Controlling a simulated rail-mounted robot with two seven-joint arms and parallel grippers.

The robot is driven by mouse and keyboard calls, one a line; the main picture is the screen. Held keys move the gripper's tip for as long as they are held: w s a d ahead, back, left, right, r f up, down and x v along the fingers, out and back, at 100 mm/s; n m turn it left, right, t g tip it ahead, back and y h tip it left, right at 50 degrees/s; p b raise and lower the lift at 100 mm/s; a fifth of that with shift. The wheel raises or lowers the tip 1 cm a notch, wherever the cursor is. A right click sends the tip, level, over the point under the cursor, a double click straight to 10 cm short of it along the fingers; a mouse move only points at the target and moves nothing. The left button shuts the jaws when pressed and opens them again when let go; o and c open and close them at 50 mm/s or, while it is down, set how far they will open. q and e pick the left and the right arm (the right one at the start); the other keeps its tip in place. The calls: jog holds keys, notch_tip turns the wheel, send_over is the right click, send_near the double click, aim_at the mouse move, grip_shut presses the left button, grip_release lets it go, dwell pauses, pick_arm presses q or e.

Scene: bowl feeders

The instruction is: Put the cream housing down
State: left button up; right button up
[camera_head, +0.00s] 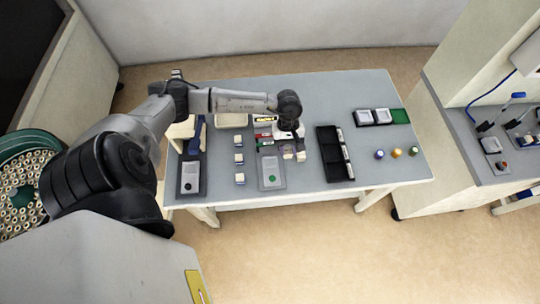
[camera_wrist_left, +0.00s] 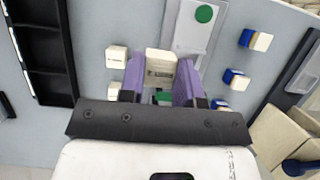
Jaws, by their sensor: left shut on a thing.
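My left gripper (camera_wrist_left: 160,78) has purple fingers and is shut on a cream housing (camera_wrist_left: 160,66), a small block with dark marking on its side. In the head view the left gripper (camera_head: 290,148) is over the middle of the table, pointing down, beside the grey plate with a green dot (camera_head: 270,172). That plate (camera_wrist_left: 180,38) is just beyond the held housing in the wrist view. Another cream block (camera_wrist_left: 117,57) is to the left of the fingers there. I cannot tell whether the held housing touches the table. My right gripper is not in view.
A black compartment tray (camera_head: 328,153) lies right of the gripper. Several blue-and-cream blocks (camera_head: 239,159) stand in a column to the left. A second grey plate (camera_head: 190,177) is at the left end. Coloured knobs (camera_head: 396,153) and small trays (camera_head: 374,117) are at right.

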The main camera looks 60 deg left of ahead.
pick_arm(q)
send_over(270, 162)
notch_tip(270, 162, down, 4)
jog(key=shift+r, duration=0.2)
jog(key=shift+w+f, duration=0.1)
jog(key=shift+f, duration=1.9)
jog(key=shift+f, duration=0.2)
jog(key=o, duration=1)
jog(key=shift+r, duration=0.1)
jog(key=v, duration=1.2)
jog(key=shift+r, duration=0.15)
